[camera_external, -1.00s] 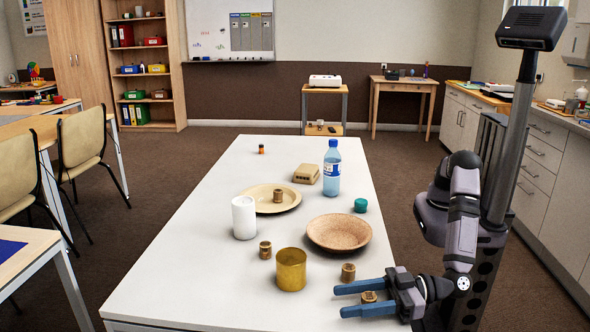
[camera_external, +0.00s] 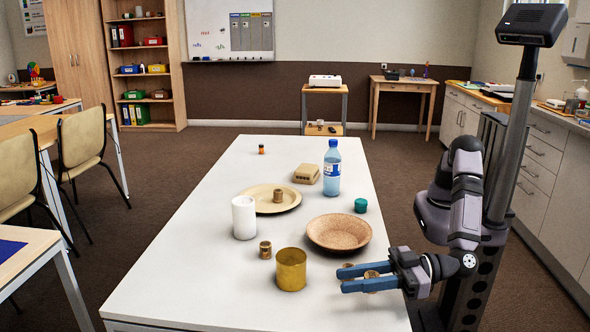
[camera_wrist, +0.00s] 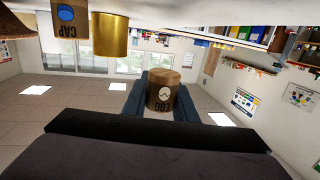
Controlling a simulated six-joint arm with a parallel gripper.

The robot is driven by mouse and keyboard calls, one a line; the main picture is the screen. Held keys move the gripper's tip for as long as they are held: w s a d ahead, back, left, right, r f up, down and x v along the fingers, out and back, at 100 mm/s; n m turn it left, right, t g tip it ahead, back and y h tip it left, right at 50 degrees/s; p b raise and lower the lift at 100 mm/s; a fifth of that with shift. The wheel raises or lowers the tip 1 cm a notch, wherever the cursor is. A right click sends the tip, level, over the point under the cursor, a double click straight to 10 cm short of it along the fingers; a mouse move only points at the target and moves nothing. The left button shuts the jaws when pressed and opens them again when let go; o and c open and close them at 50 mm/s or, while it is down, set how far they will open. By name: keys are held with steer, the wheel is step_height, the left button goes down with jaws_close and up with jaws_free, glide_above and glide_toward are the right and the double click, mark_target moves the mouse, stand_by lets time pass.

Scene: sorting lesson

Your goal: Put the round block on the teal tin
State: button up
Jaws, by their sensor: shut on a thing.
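My gripper (camera_external: 360,278) is at the table's near right end, shut on a small brown round block (camera_external: 371,275). The block is above the table.
A similar block (camera_external: 348,266) stands behind my fingers, partly hidden. Others stand by the gold tin (camera_external: 291,271) and on the tan plate (camera_external: 262,207). The brown bowl (camera_external: 338,236), white cylinder (camera_external: 244,218), bottle (camera_external: 332,170) and tan box (camera_external: 307,173) are also on the table.

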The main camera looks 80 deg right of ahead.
steer(key=shift+r, duration=2.1)
